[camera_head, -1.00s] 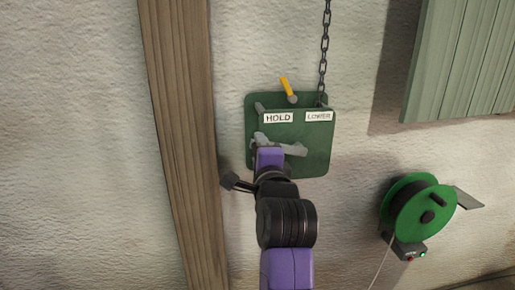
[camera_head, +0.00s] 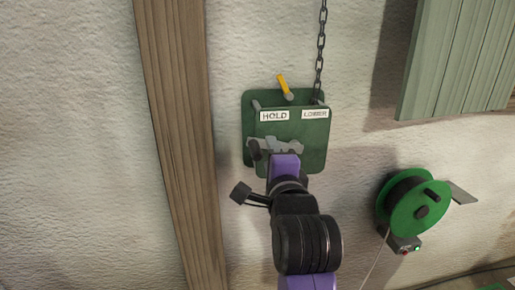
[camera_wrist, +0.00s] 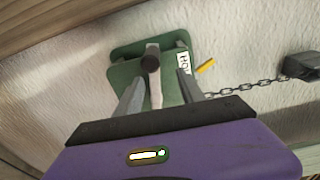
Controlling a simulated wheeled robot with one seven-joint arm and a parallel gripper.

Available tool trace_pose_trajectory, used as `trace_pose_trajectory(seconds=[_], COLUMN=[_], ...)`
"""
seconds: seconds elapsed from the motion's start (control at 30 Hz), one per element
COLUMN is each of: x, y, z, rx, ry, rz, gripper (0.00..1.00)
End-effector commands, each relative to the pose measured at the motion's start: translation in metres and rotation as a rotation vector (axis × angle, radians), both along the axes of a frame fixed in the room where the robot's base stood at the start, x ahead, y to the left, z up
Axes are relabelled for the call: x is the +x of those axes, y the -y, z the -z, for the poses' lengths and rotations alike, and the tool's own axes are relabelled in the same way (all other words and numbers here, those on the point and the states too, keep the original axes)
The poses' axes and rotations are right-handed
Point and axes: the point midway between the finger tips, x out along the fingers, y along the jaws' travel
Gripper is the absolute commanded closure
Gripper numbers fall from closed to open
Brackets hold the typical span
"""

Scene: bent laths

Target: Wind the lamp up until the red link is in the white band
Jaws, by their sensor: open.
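The green winch box (camera_head: 310,155) is on the wall, with HOLD and LOWER labels and a yellow-tipped lever (camera_head: 284,87) leaning toward the HOLD side. A chain (camera_head: 320,50) runs up from it out of the head view. A grey crank arm with a dark knob (camera_wrist: 151,62) shows on the box's face in the wrist view; the knob is also at the left in the head view (camera_head: 254,150). My gripper (camera_wrist: 159,76) is open, its fingers on either side of the crank arm; I cannot tell whether they touch it. No red link, white band or lamp is identifiable.
A wooden post (camera_head: 175,130) stands left of the box. A green cable reel (camera_head: 419,207) is on the wall at lower right, and green boards (camera_head: 460,60) are at upper right. A dark block (camera_wrist: 302,66) is at the chain's far end in the wrist view.

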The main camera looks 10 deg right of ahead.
Motion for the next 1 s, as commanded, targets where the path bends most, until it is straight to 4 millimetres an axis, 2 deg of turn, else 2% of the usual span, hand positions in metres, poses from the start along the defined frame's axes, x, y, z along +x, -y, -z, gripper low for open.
trace_pose_trajectory(seconds=[0.03,0.1,0.27,0.4,0.57,0.73,0.8,1.0], x=[0.0,-0.001,-0.005,-0.013,-0.027,-0.04,-0.042,-0.04], y=[0.008,0.016,0.026,0.027,0.015,-0.016,-0.026,-0.027], z=[-0.011,-0.014,-0.013,-0.009,0.0,0.013,0.012,0.005], rx=[-0.028,-0.08,-0.296,-0.549,-0.916,-1.279,-1.387,-1.531], ry=[-0.013,-0.029,-0.06,-0.086,-0.102,-0.065,-0.039,-0.018], rz=[0.011,0.022,0.036,0.03,-0.004,-0.05,-0.052,-0.037], gripper=[0.54,0.54,0.54,0.54,0.54,0.54,0.54,0.54])
